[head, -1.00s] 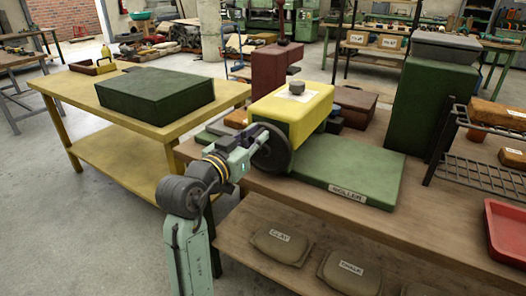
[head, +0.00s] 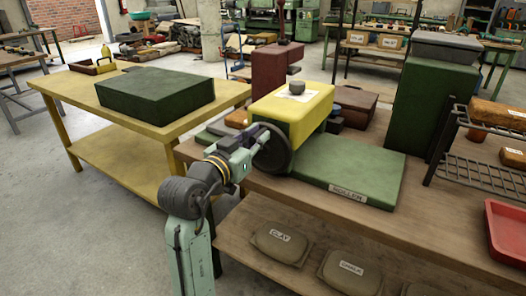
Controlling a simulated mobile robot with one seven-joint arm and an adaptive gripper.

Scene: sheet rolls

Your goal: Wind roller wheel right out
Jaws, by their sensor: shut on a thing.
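The roller (head: 300,112) is a yellow block-shaped body with a dark knob on top, standing on a wooden bench. Its dark round wheel (head: 277,152) is on the near left side. A green flat bed (head: 347,170) with a ROLLER label (head: 348,194) extends to the right from under the body. My gripper (head: 259,143) is at the wheel's left edge, shut on its rim. The fingertips are small and partly hidden against the wheel.
A yellow table (head: 75,92) with a dark green box (head: 156,94) stands left. A tall green bin (head: 432,105), a wire rack (head: 470,150) and a red tray (head: 507,222) are right. Bags marked CLAY (head: 281,246) and another bag (head: 348,270) lie on the lower shelf.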

